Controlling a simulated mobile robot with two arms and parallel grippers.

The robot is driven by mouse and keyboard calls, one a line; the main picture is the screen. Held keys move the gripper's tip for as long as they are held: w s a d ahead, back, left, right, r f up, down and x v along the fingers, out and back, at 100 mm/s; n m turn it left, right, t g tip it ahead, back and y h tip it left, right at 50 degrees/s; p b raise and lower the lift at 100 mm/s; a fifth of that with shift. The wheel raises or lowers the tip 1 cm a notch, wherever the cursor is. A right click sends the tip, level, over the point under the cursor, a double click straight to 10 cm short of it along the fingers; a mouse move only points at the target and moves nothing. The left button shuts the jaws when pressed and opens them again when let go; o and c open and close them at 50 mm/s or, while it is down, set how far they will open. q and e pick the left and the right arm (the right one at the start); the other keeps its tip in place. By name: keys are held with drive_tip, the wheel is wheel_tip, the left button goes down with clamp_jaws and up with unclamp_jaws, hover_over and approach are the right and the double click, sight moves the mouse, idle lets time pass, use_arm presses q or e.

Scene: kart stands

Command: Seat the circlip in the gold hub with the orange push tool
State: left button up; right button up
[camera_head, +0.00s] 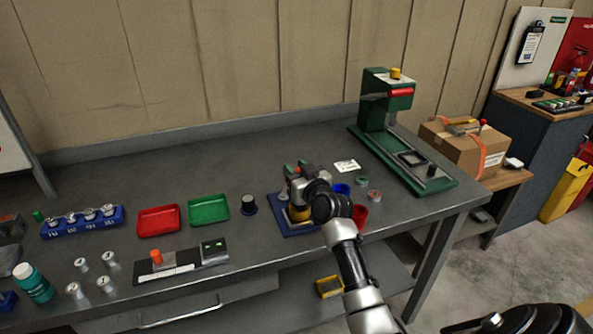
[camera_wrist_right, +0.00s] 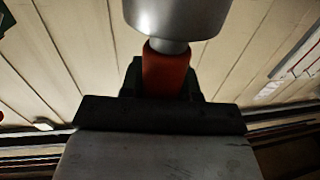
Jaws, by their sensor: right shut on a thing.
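My right gripper (camera_head: 298,174) is over the blue fixture plate (camera_head: 312,231) near the middle of the bench. It is shut on the orange push tool; the right wrist view shows the tool's orange grip (camera_wrist_right: 166,72) between the fingers, with a wide silver end (camera_wrist_right: 177,15) beyond it. The gold hub (camera_head: 298,214) stands on the plate just below the gripper and is partly covered by the gripper and arm. I cannot tell whether the tool touches the hub. The circlip cannot be made out. My left gripper is not in view.
Red (camera_head: 158,220) and green (camera_head: 208,209) trays lie to the left, with a dark round piece (camera_head: 249,205) beside the plate. Blue (camera_head: 341,189) and red (camera_head: 360,217) cups stand close to my arm. A green press (camera_head: 376,117) is at the back right. Bare bench lies behind the trays.

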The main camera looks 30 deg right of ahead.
drive_tip(key=shift+f+b, duration=0.45)
drive_tip(key=shift+f, duration=0.1)
idle(1.0)
wheel_tip(320, 180, up, 7)
drive_tip(key=p, duration=0.6)
drive_tip(key=shift+p, duration=0.3)
idle(0.4)
